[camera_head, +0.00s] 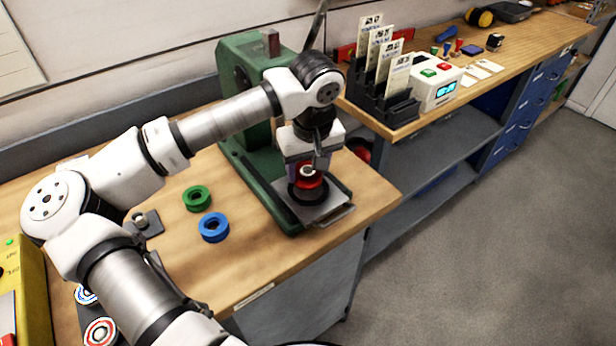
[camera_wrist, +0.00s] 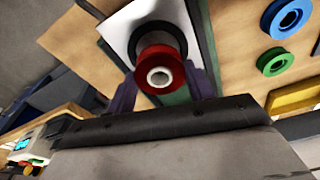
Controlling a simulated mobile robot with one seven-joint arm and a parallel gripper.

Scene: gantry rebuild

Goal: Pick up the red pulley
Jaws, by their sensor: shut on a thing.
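The red pulley (camera_head: 308,181) is at my gripper (camera_head: 307,172), over the base plate of the green press (camera_head: 246,100). In the wrist view the red pulley (camera_wrist: 160,75) has a pale hub and sits between the two purple-grey fingers of my gripper (camera_wrist: 162,88). The gripper is shut on it. A black ring (camera_wrist: 160,35) on the light plate shows behind the pulley. I cannot tell whether the pulley touches the plate or hangs just above it.
A green pulley (camera_head: 196,198) and a blue pulley (camera_head: 213,227) lie on the bench left of the press. A black rack with cards (camera_head: 388,95) and a white button box (camera_head: 436,82) stand on the back bench. The wood in front of the blue pulley is clear.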

